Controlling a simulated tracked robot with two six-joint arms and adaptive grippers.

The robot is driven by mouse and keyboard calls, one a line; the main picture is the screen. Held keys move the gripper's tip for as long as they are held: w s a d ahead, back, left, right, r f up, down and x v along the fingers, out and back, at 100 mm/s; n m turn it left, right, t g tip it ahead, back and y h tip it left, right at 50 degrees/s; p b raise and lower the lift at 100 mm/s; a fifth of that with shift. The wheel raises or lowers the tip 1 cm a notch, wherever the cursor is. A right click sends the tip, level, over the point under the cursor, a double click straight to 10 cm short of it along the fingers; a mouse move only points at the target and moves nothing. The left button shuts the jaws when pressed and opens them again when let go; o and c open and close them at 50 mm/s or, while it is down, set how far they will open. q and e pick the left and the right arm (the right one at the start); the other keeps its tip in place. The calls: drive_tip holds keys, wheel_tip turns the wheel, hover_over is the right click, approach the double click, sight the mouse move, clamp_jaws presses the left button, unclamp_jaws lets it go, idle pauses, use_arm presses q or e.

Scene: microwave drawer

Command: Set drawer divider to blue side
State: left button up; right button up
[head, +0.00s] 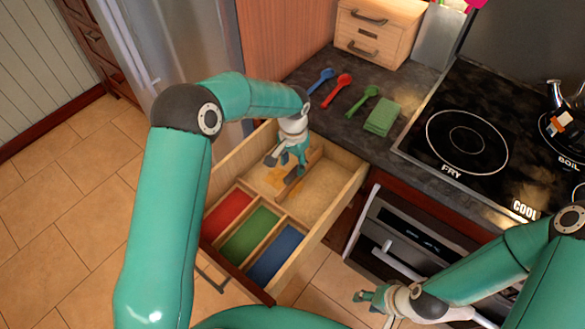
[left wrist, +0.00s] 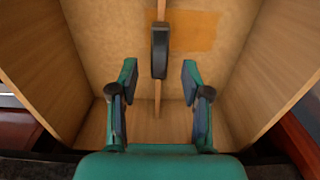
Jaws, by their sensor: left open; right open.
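The open wooden drawer (head: 335,210) has red (head: 228,213), green (head: 250,235) and blue (head: 276,253) compartments in its front part. The drawer divider (head: 291,188) is a thin upright wooden piece in the rear section, partly covered by my left gripper. In the left wrist view the divider carries a dark grip (left wrist: 160,50). My left gripper (head: 285,158) is open above the rear section. In the left wrist view its fingers (left wrist: 157,82) are spread on either side of the divider's line, apart from the grip. My right gripper (head: 372,298) is open and empty, low by the oven front.
An orange patch (head: 274,179) lies on the drawer floor beside the divider. Blue (head: 321,80), red (head: 338,89) and green (head: 363,100) spoons and a green cloth (head: 382,116) lie on the counter. The stove (head: 470,160) is at right.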

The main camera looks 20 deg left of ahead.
sight(294, 172)
use_arm(q)
drive_tip(key=shift+f+p, duration=0.3)
drive_tip(key=shift+f, duration=1.8)
drive_tip(key=shift+c, duration=0.2)
clamp_jaws()
